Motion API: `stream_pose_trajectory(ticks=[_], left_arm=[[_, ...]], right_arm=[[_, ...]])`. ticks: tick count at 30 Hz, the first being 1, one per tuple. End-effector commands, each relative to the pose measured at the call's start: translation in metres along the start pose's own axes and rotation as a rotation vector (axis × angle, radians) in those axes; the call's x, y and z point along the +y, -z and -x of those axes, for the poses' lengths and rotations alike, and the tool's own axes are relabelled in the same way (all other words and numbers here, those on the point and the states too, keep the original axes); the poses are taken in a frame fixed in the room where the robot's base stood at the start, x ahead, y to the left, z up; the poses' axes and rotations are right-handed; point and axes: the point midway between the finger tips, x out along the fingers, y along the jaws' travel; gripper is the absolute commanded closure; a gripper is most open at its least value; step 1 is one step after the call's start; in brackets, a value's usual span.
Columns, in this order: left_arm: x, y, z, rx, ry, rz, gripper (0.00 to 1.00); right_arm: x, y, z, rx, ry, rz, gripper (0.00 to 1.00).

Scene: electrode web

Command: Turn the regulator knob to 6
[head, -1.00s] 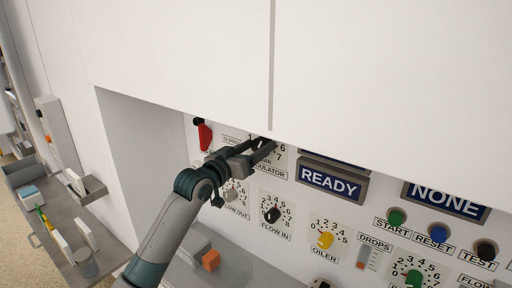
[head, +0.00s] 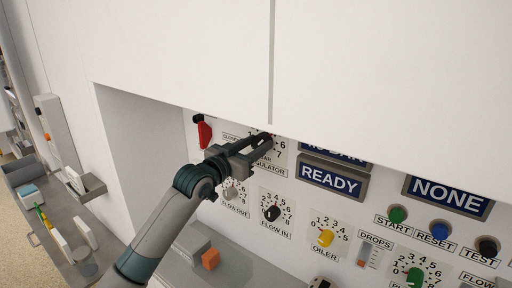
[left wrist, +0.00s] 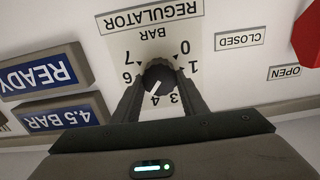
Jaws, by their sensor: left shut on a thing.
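The dark round regulator knob (left wrist: 161,73) sits on its white dial plate (left wrist: 112,45), upside down in the left wrist view. Its white pointer mark aims between 4 and where 5 lies, behind a finger. The numbers 6 and 7 show on the left, 0 and 1 on the right. My left gripper (left wrist: 160,82) is shut on the knob, a finger on each side. In the head view my left gripper (head: 267,139) reaches up to the regulator plate (head: 279,157) and mostly hides the knob. The pressure display (left wrist: 50,115) reads 4.5 BAR. My right gripper is not in view.
A white overhanging panel (head: 190,60) is close above the gripper. A red lever (head: 205,134) is left of the regulator. The flow out knob (head: 231,193), flow in knob (head: 271,213) and yellow oiler knob (head: 325,238) lie below. The READY display (head: 330,178) is at right.

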Motion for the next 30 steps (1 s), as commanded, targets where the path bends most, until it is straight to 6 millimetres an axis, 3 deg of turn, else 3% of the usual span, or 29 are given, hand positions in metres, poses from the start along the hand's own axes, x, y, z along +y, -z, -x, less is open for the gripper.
stream_pose_trajectory(ticks=[21, 30], left_arm=[[0.0022, 0.0007, 0.0003, 0.002, 0.001, -0.655, 0.83], [0.0033, 0.0001, 0.0002, 0.002, 0.001, -0.821, 0.83]], right_arm=[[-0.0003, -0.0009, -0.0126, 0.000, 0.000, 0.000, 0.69], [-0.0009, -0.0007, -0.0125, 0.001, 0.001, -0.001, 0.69]])
